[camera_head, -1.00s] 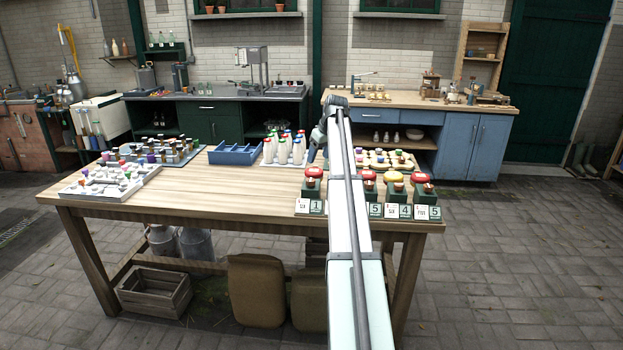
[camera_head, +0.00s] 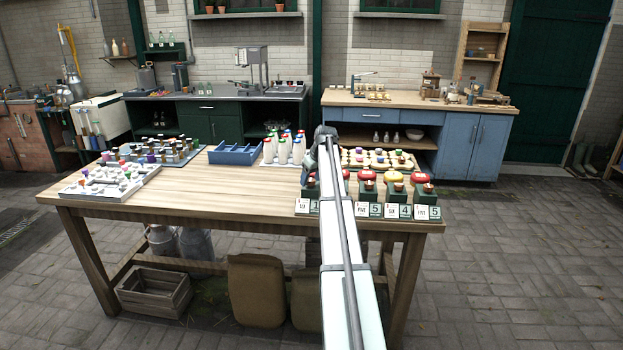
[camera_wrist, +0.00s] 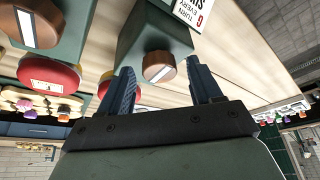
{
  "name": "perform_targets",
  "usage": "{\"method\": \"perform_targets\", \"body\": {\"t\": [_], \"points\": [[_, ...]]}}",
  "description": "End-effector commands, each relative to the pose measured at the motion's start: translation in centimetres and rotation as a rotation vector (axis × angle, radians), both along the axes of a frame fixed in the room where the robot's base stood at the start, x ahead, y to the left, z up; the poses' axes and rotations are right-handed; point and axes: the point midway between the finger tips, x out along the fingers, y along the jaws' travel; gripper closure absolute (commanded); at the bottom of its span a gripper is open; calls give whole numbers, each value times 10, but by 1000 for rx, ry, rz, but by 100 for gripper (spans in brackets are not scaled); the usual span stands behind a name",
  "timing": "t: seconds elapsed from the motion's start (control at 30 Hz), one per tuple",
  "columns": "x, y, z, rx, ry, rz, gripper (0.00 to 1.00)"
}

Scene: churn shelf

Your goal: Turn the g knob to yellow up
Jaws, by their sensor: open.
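The g knob (camera_wrist: 160,67) is a copper-brown round knob with a white bar on its face, on a dark green box (camera_wrist: 150,38). A white card (camera_wrist: 189,12) with a red G and the word TURN is beside it. My gripper (camera_wrist: 161,70) is open, its two blue fingers on either side of the knob in the picture; I cannot tell whether they touch it. In the head view my gripper (camera_head: 309,166) is over the leftmost green box (camera_head: 309,191), partly hidden by my arm. No yellow mark on the knob is visible.
More boxes with red and yellow tops (camera_head: 393,190) stand to the right. White bottles (camera_head: 282,150) and a blue tray (camera_head: 236,153) are further left. The table's front middle (camera_head: 220,195) is clear.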

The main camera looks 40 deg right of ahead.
Motion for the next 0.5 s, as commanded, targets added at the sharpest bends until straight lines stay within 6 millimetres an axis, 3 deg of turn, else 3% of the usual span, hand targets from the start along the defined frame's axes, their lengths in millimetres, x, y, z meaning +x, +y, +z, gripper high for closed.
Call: {"method": "perform_targets", "body": {"t": [0.2,0.5], "points": [[0,0,0,0,0,0,38],[0,0,0,0,0,0,66]]}}
